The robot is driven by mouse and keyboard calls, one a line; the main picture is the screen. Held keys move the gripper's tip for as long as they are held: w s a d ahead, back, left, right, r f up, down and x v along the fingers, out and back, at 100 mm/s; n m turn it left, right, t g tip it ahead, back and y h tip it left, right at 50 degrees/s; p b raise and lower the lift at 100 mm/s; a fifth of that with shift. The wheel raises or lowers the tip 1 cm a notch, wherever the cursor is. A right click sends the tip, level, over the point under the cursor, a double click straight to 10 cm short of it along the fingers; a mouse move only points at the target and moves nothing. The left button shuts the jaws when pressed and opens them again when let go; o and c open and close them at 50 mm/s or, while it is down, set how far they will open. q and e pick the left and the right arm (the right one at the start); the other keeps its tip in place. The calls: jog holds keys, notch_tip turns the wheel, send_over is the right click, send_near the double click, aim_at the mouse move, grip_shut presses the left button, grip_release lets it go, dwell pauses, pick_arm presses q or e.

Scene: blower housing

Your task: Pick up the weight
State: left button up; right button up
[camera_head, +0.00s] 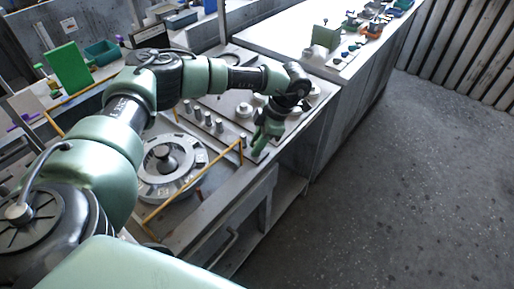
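Several small grey metal cylinders (208,119) stand in a row on the bench, left of my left gripper. They look like weights, but I cannot tell which one is the task's weight. Several pale round knobbed pieces (244,110) stand behind and beside the gripper; these may also be weights. My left gripper (262,146) points down over the bench's right part, near its front edge. Its green fingers are small and partly overlap, so I cannot tell whether they are open or hold anything. My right gripper is not in view.
A round grey housing (172,178) with a dark centre sits on the bench, with a yellow bar (185,187) across its front. A green block (68,69) and a teal bin (102,52) stand at the left. Open floor (400,190) lies to the right.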

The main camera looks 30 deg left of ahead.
pick_arm(q)
grip_shut()
jog(key=shift+r, duration=0.1)
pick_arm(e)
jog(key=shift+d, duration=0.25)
